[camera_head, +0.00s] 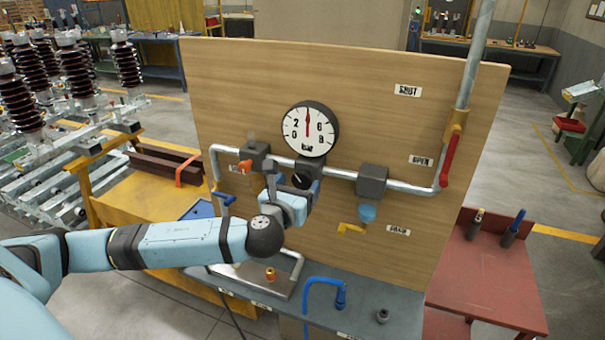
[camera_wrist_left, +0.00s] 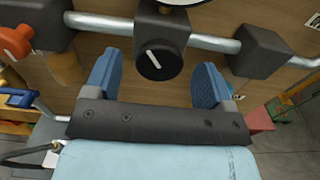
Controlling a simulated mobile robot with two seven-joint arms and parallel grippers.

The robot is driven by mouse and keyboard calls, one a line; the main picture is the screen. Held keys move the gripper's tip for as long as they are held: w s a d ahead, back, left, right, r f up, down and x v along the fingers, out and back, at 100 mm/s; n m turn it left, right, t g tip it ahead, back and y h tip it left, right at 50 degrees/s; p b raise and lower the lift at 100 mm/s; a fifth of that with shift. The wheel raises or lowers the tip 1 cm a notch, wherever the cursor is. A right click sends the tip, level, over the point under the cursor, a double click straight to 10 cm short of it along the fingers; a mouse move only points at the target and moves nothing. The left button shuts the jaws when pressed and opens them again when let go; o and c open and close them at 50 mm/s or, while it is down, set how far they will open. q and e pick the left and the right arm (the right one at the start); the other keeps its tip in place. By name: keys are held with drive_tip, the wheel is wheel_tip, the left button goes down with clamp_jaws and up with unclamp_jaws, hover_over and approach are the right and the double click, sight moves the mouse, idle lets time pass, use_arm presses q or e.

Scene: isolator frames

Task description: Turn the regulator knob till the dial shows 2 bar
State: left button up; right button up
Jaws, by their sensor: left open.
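The regulator knob (camera_wrist_left: 152,66) is black and round with a white pointer line, on the front of a dark block in the pipe. In the wrist view my left gripper (camera_wrist_left: 156,72) is open, its blue fingers apart on either side below the knob, with a gap to each side. In the head view the left gripper (camera_head: 291,190) is in front of the knob and partly hides it. The round white dial (camera_head: 309,129) is above it on the wooden board. Its red needle points straight up, between the 2 and the 6. My right gripper is not in view.
A grey pipe (camera_head: 341,174) crosses the wooden board (camera_head: 400,130). An orange-red handle (camera_head: 245,166) is left of the knob; a blue knob (camera_head: 367,213) and a red lever (camera_head: 449,160) are to the right. A grey bench (camera_head: 395,309) with fittings is below.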

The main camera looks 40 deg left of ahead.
use_arm(q)
drive_tip(key=shift+x, duration=1.45)
drive_tip(key=shift+c, duration=0.4)
drive_tip(key=c, duration=0.8)
